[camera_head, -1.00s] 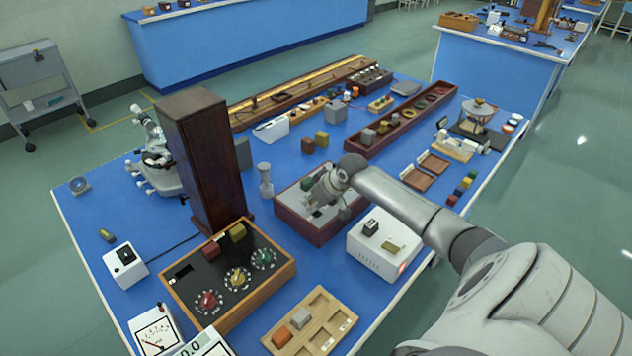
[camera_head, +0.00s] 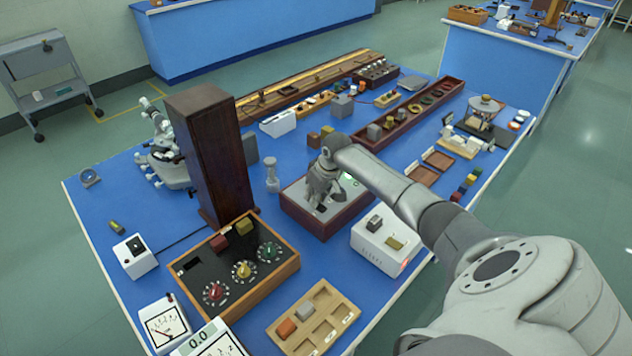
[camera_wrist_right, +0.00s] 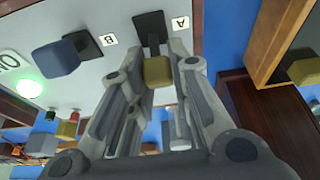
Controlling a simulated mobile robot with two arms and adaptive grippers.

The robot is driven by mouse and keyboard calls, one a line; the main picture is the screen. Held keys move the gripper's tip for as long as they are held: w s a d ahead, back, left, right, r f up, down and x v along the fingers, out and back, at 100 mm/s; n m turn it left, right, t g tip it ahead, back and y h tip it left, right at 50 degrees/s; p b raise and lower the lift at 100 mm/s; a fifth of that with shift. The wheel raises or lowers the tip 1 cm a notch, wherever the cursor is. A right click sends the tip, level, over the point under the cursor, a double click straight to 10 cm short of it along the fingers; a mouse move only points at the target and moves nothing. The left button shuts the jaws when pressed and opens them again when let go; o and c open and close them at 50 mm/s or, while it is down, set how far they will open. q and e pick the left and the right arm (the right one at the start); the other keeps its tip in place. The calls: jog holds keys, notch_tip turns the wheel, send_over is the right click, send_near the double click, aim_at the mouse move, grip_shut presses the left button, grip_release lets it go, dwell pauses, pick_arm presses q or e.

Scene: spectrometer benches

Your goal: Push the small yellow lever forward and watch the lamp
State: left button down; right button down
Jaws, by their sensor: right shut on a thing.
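The small yellow lever (camera_wrist_right: 157,72) stands by a dark slot marked A in the wrist view, between the fingers of my right gripper (camera_wrist_right: 150,85), which is shut on it. A dark blue lever (camera_wrist_right: 57,58) stands by the slot marked B, apart from the fingers. A round lamp (camera_wrist_right: 28,88) glows green at the left of the same pale panel. In the head view, my right gripper (camera_head: 318,205) points down onto the pale panel of the dark wooden box (camera_head: 327,223) and hides the levers. A green glow from the lamp (camera_head: 348,178) shows behind it. My left gripper is not seen.
A tall dark wooden column (camera_head: 210,155) stands left of the box. A white box with two blocks on top (camera_head: 378,255) is close on the right. A knob panel (camera_head: 230,306) and a compartment tray (camera_head: 312,320) lie nearer the front edge.

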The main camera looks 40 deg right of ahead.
aim_at(325, 211)
jog(key=c, duration=1.3)
grip_release()
jog(key=shift+w, duration=0.1)
jog(key=v, duration=1.2)
jog(key=shift+f, duration=0.1)
